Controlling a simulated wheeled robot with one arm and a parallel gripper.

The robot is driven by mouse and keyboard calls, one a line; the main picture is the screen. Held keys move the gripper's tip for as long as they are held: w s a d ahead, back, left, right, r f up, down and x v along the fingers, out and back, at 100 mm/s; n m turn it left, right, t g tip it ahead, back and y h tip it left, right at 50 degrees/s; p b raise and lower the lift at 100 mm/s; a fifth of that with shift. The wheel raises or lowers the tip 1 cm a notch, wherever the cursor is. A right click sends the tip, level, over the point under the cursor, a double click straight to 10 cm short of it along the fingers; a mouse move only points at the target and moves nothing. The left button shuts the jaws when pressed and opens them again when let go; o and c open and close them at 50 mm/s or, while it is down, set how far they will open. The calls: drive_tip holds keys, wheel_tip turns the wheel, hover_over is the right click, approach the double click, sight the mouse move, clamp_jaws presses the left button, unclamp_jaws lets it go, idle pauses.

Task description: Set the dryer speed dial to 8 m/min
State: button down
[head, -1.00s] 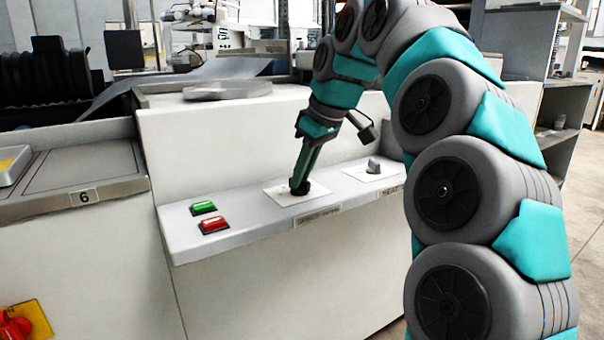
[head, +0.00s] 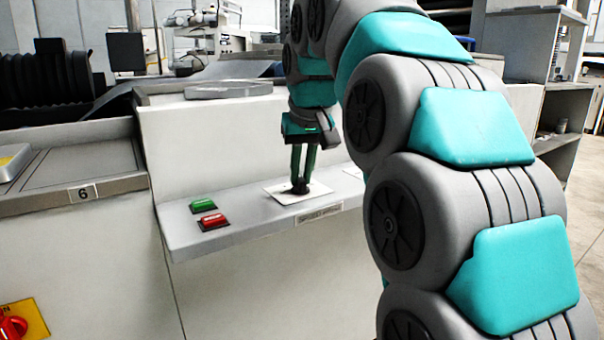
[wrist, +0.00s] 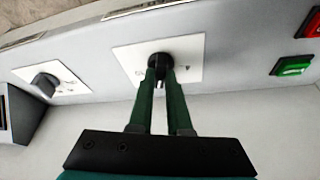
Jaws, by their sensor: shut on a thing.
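The dryer speed dial (head: 299,190) is a black knob on a white square plate (head: 318,192) on the sloped grey console. A label strip, too blurred to read fully, sits below it. My gripper (head: 300,183) comes down from above with its two green fingers shut on this knob. In the wrist view the knob (wrist: 161,62) shows between and beyond the fingertips (wrist: 161,72). The fingers hide part of the knob and its scale, so I cannot read its setting.
A green button (head: 202,203) and a red button (head: 213,221) lie left of the dial. A second knob (wrist: 45,82) on its own white plate shows in the wrist view; my arm hides it from the head view. A red rotary switch (head: 12,328) is at lower left.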

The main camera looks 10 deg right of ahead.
sight(303, 198)
drive_tip(key=shift+m, duration=0.6)
drive_tip(key=c, duration=0.9)
unclamp_jaws()
drive_tip(key=shift+o, duration=0.2)
drive_tip(key=shift+r, duration=0.15)
drive_tip(key=v, duration=0.5)
drive_tip(key=shift+a, duration=0.15)
drive_tip(key=p+v, duration=0.1)
drive_tip(key=v, duration=0.1)
drive_tip(key=shift+s+r+p, duration=0.15)
drive_tip(key=shift+r+p, duration=0.15)
